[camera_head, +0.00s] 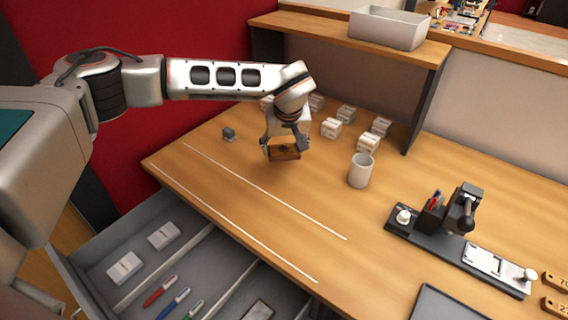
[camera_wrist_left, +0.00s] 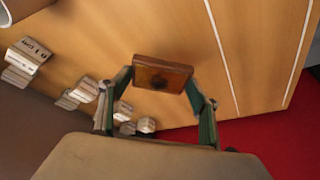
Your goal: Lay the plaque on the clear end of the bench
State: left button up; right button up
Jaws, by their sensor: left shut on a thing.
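My left gripper (camera_head: 284,152) is shut on a small brown wooden plaque (camera_head: 286,153). I cannot tell whether the plaque touches the bench. My right gripper is not in view.
White lettered blocks (camera_head: 332,128) stand behind the gripper, and a small grey cube (camera_head: 229,134) lies left of it. A white mug (camera_head: 361,170) and a dark marking machine (camera_head: 460,232) stand to the right. An open drawer (camera_head: 113,245) is below the front edge.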

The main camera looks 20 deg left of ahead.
aim_at(285, 159)
pick_arm(q)
jog(key=shift+f, duration=3.25)
jog(key=o, duration=1.1)
jog(key=shift+f, duration=0.15)
jog(key=shift+r, duration=0.45)
jog(key=v, duration=1.1)
jog(key=shift+s+d+r+b, duration=0.15)
jog(key=shift+s+b, duration=0.1)
jog(key=shift+b, duration=0.05)
